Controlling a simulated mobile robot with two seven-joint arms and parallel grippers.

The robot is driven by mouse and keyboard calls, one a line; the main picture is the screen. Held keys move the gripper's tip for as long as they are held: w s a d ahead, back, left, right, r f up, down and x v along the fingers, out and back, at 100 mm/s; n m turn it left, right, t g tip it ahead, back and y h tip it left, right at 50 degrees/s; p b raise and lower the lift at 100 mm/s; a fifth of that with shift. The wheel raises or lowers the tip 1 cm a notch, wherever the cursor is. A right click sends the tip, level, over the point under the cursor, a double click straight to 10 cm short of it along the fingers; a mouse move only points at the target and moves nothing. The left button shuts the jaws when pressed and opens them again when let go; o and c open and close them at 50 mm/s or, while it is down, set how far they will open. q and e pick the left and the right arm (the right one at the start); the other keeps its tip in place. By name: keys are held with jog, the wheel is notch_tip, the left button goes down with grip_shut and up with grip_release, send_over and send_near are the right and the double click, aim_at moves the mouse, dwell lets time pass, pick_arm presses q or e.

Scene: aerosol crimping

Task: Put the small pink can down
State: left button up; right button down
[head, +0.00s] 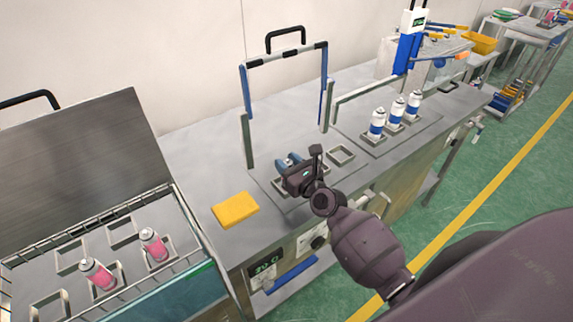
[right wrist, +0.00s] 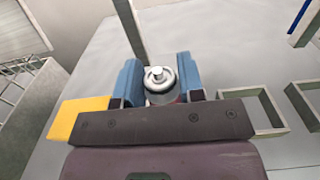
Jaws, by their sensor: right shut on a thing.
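My right gripper (head: 288,161) is over the middle of the grey bench, by the near square holders. In the right wrist view its blue fingers (right wrist: 158,85) are shut on a can (right wrist: 158,76) with a silver top and white nozzle. The can stands upright between the fingers. Its body is mostly hidden, so I cannot tell its colour well or whether its base touches the bench or a holder. Empty square holders show beside it, one at the right in the right wrist view (right wrist: 304,102) and one in the head view (head: 341,155). My left gripper is not in view.
An upright blue and grey frame (head: 245,90) stands behind the gripper. A yellow block (head: 235,209) lies to its left. Two pink cans (head: 100,275) (head: 154,244) stand in the open bath at the left. Three blue-white cans (head: 377,123) stand in holders further right.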

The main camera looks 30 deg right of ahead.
jog(key=c, duration=0.7)
grip_release()
jog(key=shift+f, duration=0.1)
jog(key=shift+c, duration=0.2)
jog(key=shift+r, duration=0.2)
jog(key=s+d+b, duration=0.1)
jog(key=s+d, duration=0.1)
jog(key=s, duration=0.9)
jog(key=s+a+f+n+g+h, duration=0.1)
jog(key=s+f+n+g, duration=0.2)
jog(key=n, duration=1.4)
jog(key=s+a+f+n+g+h, duration=0.1)
jog(key=s+f+n+g, duration=0.2)
jog(key=s+f+n, duration=0.8)
jog(key=n, duration=0.7)
jog(key=shift+s+a+h, duration=0.35)
jog(key=shift+s+h, duration=0.05)
